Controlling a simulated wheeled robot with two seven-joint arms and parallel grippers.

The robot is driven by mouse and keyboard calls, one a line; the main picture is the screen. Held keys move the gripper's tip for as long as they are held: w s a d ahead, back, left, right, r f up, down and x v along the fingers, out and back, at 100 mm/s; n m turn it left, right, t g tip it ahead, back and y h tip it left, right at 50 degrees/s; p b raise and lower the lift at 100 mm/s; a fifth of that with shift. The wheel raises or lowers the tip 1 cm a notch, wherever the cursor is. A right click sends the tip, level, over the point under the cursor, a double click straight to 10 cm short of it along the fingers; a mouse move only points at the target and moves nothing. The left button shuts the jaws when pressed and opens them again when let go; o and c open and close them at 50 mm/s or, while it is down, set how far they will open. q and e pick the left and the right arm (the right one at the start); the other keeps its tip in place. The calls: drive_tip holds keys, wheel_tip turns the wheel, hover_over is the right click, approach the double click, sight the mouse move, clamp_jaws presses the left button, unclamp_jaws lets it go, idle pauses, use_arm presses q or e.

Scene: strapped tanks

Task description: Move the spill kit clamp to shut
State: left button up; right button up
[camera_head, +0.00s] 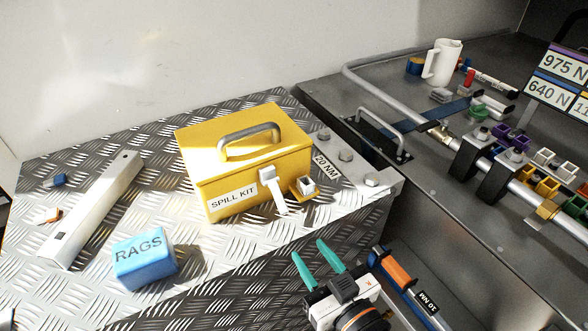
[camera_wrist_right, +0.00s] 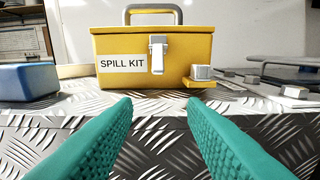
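The yellow spill kit box (camera_head: 240,165) stands on the tread-plate top, lid down, with a grey handle. Its front bears a pale clamp (camera_head: 268,174) with a lever hanging down to the right; the clamp shows face-on in the right wrist view (camera_wrist_right: 158,54). I cannot tell whether it is latched. A yellow bracket with a grey block (camera_head: 304,187) sits at the box's lower right front. My right gripper (camera_head: 314,254) has teal fingers, spread apart and empty, in front of and below the box; they also show in the right wrist view (camera_wrist_right: 160,106). My left gripper is not in view.
A blue RAGS block (camera_head: 146,259) and a long white bar (camera_head: 92,208) lie left of the box. A bolted plate marked 20 NM (camera_head: 345,170) is at its right. An orange-handled tool (camera_head: 393,268) is beside my right gripper. Pipes and coloured clamps stand further right.

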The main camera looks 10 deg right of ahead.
sight(282, 203)
drive_tip(key=w+a+r+p, duration=0.1)
drive_tip(key=w, duration=0.2)
drive_tip(key=w+a+r+p, duration=0.1)
drive_tip(key=w+p, duration=0.1)
drive_tip(key=w, duration=0.1)
drive_tip(key=w+a+r+p, duration=0.1)
drive_tip(key=w+p, duration=0.1)
drive_tip(key=w, duration=0.1)
drive_tip(key=shift+w+a+r, duration=0.15)
drive_tip(key=shift+w+r, duration=0.1)
drive_tip(key=shift+w, duration=0.05)
drive_tip(key=shift+w+a+f, duration=0.1)
drive_tip(key=shift+w+a, duration=0.25)
drive_tip(key=shift+w, duration=0.3)
